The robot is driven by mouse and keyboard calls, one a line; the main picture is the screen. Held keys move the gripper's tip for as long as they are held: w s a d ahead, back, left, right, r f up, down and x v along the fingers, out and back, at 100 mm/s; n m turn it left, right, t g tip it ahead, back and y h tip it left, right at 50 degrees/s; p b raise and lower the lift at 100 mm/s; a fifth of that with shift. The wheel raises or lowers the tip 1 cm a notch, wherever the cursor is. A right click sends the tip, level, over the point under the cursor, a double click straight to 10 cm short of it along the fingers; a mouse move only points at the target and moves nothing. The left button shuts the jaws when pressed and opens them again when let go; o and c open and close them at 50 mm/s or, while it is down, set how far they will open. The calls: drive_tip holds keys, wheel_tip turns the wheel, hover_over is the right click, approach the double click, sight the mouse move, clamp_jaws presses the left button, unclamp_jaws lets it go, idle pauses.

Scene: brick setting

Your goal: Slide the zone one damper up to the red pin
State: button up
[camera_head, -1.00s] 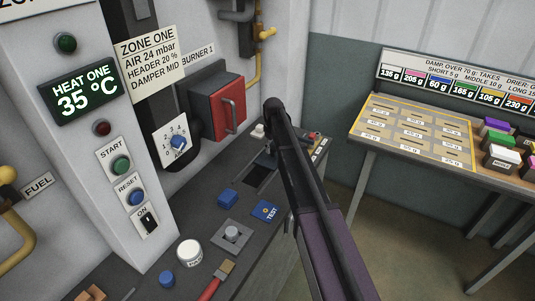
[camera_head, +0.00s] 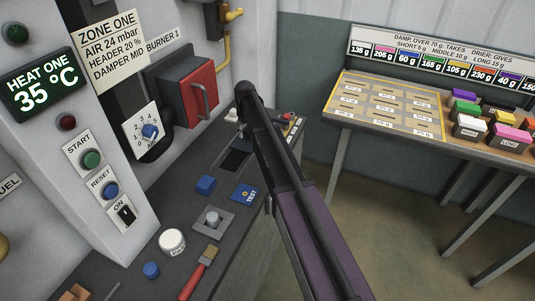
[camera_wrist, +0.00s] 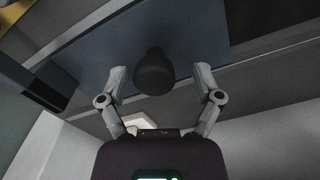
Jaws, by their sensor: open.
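In the wrist view a dark round knob (camera_wrist: 153,78) stands up from a blue-grey plate (camera_wrist: 195,35). The two fingers of my gripper (camera_wrist: 160,72) are open, one on each side of the knob, with a visible gap on both sides. I cannot tell for sure whether this knob is the zone one damper. In the head view my dark and purple arm crosses the console and hides the gripper. The zone one sign (camera_head: 110,52) reads "DAMPER MID". I cannot make out a red pin in either view.
A red burner box (camera_head: 198,92) is on the wall behind. A bench (camera_head: 344,118) with coloured blocks stands right, across open floor.

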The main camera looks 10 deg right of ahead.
drive_tip(key=s+a, duration=0.2)
drive_tip(key=s, duration=0.1)
drive_tip(key=s+a, duration=0.2)
drive_tip(key=s, duration=0.1)
drive_tip(key=s+a, duration=0.1)
drive_tip(key=s, duration=0.2)
drive_tip(key=shift+a, duration=0.4)
drive_tip(key=shift+w+r+p, duration=0.2)
drive_tip(key=shift+r+p, duration=0.45)
drive_tip(key=shift+r, duration=0.05)
wheel_tip(320, 180, up, 13)
drive_tip(key=p, duration=1.3)
drive_tip(key=s+d+f+m+b, duration=0.1)
drive_tip(key=s+d+f+b, duration=0.1)
drive_tip(key=s+d, duration=0.2)
drive_tip(key=s+d+f+m+b, duration=0.2)
drive_tip(key=s+d+f+b, duration=0.1)
drive_tip(key=s, duration=0.6)
drive_tip(key=s+d+f+m+b, duration=0.2)
drive_tip(key=s+d, duration=0.3)
drive_tip(key=s, duration=0.2)
drive_tip(key=shift+d+f+b, duration=0.2)
drive_tip(key=shift+f+b, duration=0.15)
